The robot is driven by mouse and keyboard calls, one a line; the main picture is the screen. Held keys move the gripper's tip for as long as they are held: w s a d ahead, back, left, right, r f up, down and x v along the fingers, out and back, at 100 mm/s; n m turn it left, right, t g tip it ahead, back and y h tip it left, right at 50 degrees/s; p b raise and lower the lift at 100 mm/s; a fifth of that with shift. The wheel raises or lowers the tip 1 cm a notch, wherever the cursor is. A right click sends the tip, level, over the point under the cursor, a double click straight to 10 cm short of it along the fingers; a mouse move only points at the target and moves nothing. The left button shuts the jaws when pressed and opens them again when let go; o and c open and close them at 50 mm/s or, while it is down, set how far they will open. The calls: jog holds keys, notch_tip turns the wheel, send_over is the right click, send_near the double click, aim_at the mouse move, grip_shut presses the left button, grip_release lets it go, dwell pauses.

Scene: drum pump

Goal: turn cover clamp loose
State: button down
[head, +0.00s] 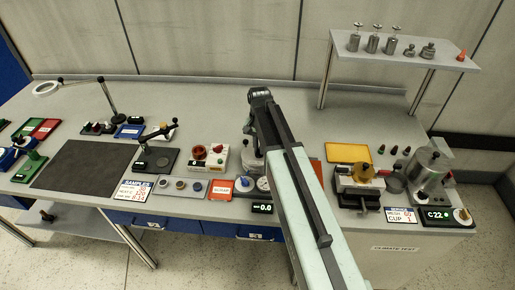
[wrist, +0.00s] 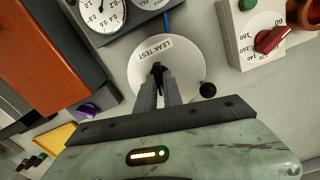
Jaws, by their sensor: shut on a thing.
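A round white cover (wrist: 188,62) marked "LEAK TEST" fills the middle of the wrist view. My gripper (wrist: 157,72) reaches over it from below, with its fingers close together. It is shut on a small dark part at the cover's middle, which I take to be the cover clamp (wrist: 156,66). The fingers hide most of that part, so its turn angle cannot be told. A black ball knob (wrist: 207,90) sits at the cover's right edge. In the head view my arm hides most of the gripper and the leak test chamber (head: 250,165).
In the wrist view a dial gauge (wrist: 100,12) stands at the upper left and a red-knobbed timer box (wrist: 262,38) at the upper right. An orange-brown block (wrist: 48,50) lies left. In the head view a shelf (head: 400,50) stands at the back right.

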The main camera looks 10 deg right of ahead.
jog(key=shift+w+n, duration=0.15)
jog(key=shift+n, duration=0.95)
jog(key=c, duration=1.5)
grip_release()
jog(key=shift+w+f, duration=0.1)
notch_tip(320, 180, up, 8)
jog(key=p, duration=0.8)
